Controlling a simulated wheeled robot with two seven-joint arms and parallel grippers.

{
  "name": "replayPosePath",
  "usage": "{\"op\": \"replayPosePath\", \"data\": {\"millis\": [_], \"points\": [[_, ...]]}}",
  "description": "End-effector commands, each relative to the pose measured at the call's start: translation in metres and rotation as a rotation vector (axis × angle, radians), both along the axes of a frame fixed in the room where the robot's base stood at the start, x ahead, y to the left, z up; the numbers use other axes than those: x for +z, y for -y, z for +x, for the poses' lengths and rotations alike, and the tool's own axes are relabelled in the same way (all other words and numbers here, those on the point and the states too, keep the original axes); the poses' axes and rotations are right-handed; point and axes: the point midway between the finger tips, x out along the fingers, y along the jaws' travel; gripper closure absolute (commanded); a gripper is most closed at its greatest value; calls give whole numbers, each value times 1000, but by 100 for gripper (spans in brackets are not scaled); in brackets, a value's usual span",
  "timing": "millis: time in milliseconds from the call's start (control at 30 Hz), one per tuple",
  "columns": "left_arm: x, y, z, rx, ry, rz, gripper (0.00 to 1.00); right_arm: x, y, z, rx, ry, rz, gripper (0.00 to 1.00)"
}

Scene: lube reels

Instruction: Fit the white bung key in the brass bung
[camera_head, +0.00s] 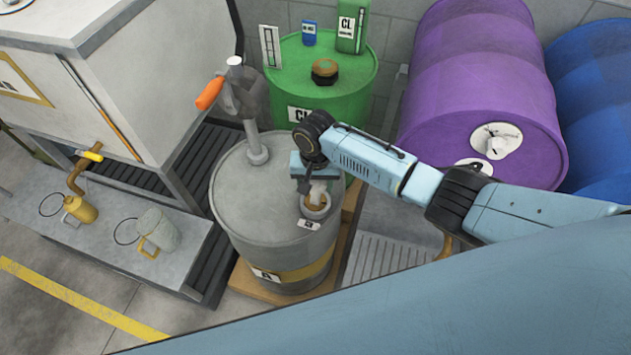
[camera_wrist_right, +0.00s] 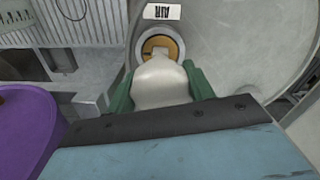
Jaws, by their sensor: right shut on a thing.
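The brass bung (camera_head: 314,206) sits in a round collar on top of the grey drum (camera_head: 243,210), near its right edge. It also shows in the right wrist view (camera_wrist_right: 152,42), just past the key's tip. My right gripper (camera_head: 315,182) is above the bung, its green fingers (camera_wrist_right: 160,85) shut on the white bung key (camera_wrist_right: 160,84). The key's narrow end overlaps the bung in the wrist view; I cannot tell whether it is seated in it or just above. In the head view the key (camera_head: 319,190) is partly hidden by the gripper. My left gripper is not in view.
A hand pump with an orange handle (camera_head: 210,93) stands on the grey drum, left of my gripper. A green drum (camera_head: 345,95) is behind, and a purple drum (camera_head: 480,75) lies at the right. A bench (camera_head: 110,225) with two jugs is at the left.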

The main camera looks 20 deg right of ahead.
Motion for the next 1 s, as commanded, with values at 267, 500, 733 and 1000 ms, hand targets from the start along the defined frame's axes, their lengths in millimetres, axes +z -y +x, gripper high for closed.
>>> {"op": "replayPosePath", "data": {"millis": [267,500,733,1000], "points": [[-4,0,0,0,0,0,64,-8,0,0,0,0,0,72],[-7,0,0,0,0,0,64,-14,0,0,0,1,1,72],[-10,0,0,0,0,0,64,-19,0,0,-1,0,0,72],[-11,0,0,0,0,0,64,-22,0,0,0,0,0,72]]}}
